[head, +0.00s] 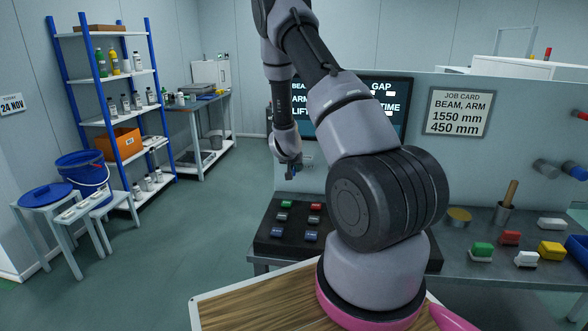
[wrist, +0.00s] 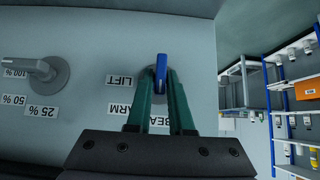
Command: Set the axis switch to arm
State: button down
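The axis switch (wrist: 161,68) is a blue lever on a grey round base in the wrist view, on a pale panel (wrist: 200,60). Upside-down labels stand beside it: LIFT (wrist: 119,80), ARM (wrist: 120,108) and a partly hidden BEAM (wrist: 160,146). My gripper (wrist: 162,80) has its two green fingers at the switch, with the blue lever between the tips. I cannot tell whether the fingers press on it. In the head view my gripper (head: 292,171) is small and dark in front of the panel, and the switch is not clearly seen there.
A grey knob (wrist: 45,70) with 100 %, 50 % and 25 % labels sits left of the switch in the wrist view. In the head view, a black box with coloured buttons (head: 286,218) stands on the bench below, and a job card (head: 458,112) hangs right of the screen.

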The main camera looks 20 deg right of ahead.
jog(key=shift+d, duration=0.1)
jog(key=shift+s+m+y, duration=0.1)
jog(key=shift+m+y, duration=0.2)
jog(key=shift+s+d+f+m+t+y, duration=0.1)
jog(key=shift+m+t+y, duration=0.7)
jog(key=shift+t+y, duration=0.3)
jog(key=shift+s+d+f+m+t+y, duration=0.1)
jog(key=shift+m+t+y, duration=0.7)
jog(key=shift+t+y, duration=0.3)
jog(key=c, duration=0.9)
grip_release()
